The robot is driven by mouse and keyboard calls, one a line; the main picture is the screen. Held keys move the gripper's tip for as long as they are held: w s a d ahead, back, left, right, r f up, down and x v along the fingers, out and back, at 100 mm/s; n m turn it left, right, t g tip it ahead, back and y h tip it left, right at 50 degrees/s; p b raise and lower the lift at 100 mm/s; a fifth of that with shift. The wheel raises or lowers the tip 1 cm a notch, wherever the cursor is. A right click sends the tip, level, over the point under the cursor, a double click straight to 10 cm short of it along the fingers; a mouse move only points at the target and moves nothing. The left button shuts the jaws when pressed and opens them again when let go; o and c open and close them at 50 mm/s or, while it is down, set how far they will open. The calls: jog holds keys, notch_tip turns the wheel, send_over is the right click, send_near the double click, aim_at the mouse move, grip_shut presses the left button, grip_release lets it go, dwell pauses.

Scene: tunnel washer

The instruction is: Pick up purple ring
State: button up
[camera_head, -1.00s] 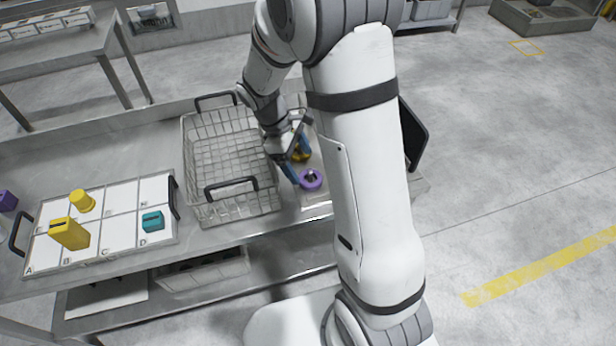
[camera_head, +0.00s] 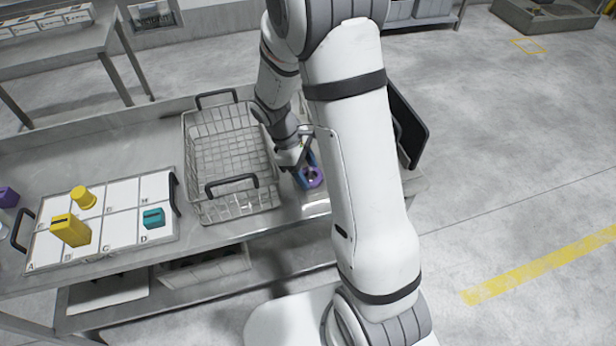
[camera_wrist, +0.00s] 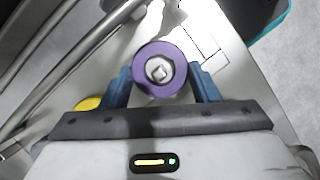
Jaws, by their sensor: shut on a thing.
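The purple ring (camera_wrist: 160,53) lies between the two blue fingers of my gripper (camera_wrist: 160,88) in the wrist view, with a metal peg showing through its hole. In the head view the purple ring (camera_head: 314,177) is at the right part of the steel table, just right of the wire basket. My gripper (camera_head: 306,174) is at the ring there, shut on it. My arm hides part of the area behind the ring. I cannot tell whether the ring is lifted off the peg.
The wire basket (camera_head: 188,172) stands just left of my gripper. Left of it lies a white lettered tray (camera_head: 120,225) with two yellow parts and a teal block (camera_head: 154,218). A yellow part (camera_wrist: 88,103) shows beside the left finger. Purple object (camera_head: 8,197) at far left.

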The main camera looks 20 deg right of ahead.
jog(key=c, duration=0.3)
jog(key=shift+c, duration=0.2)
notch_tip(320, 180, up, 18)
jog(key=shift+p, duration=0.35)
dwell(1.0)
jog(key=shift+f, duration=0.1)
